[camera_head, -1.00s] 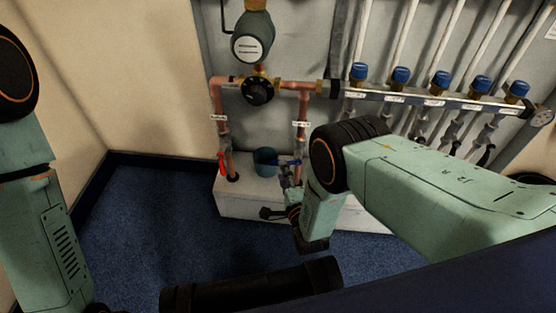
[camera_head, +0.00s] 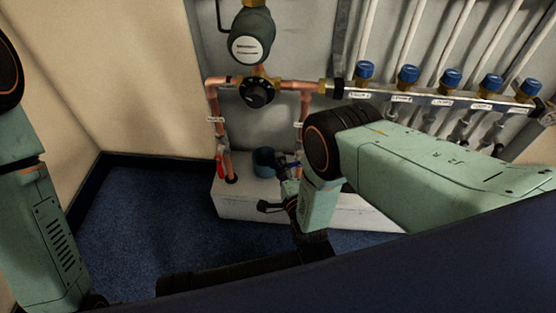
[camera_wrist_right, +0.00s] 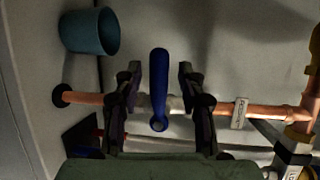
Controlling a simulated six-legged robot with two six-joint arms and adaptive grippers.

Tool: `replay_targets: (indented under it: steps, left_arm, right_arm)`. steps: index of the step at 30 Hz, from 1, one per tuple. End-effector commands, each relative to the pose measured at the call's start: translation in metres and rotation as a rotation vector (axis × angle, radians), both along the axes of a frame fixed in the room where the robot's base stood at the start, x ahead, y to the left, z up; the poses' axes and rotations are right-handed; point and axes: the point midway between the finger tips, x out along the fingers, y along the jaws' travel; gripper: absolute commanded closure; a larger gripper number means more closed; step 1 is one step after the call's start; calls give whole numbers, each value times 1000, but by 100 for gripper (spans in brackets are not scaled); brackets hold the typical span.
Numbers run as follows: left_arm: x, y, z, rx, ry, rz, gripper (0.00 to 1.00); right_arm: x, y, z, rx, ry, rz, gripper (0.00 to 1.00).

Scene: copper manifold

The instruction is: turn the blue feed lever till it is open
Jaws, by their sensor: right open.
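The blue feed lever (camera_wrist_right: 158,85) stands upright in the right wrist view, in front of a horizontal copper pipe (camera_wrist_right: 270,110). In the head view the lever (camera_head: 287,162) is small and partly hidden by my right gripper. My right gripper (camera_wrist_right: 158,72) is open, with one finger on each side of the lever. A gap shows between each finger and the lever, so neither finger looks to be touching it. My left arm shows at the left of the head view, but its gripper is not in view.
A teal cup-like container (camera_head: 264,162) stands on the white plinth (camera_head: 235,200) beside the pipes. A red lever (camera_head: 219,165) is on the left copper pipe. A manifold bar (camera_head: 430,98) with several blue caps runs to the right. The blue floor (camera_head: 140,220) at left is clear.

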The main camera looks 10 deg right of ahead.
Motion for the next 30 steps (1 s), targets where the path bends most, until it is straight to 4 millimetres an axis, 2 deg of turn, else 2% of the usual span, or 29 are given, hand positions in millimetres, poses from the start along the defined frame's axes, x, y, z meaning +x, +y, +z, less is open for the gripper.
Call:
replay_targets:
  steps: [14,28,30]
  left_arm:
    - [0,0,0,0,0,0,60]
    - [0,0,0,0,0,0,60]
    - [0,0,0,0,0,0,60]
  right_arm:
    - [-4,-1,-1,0,-1,-2,60]
    - [-3,-1,-1,0,0,-2,99]
    - [-2,-1,-1,0,0,-1,100]
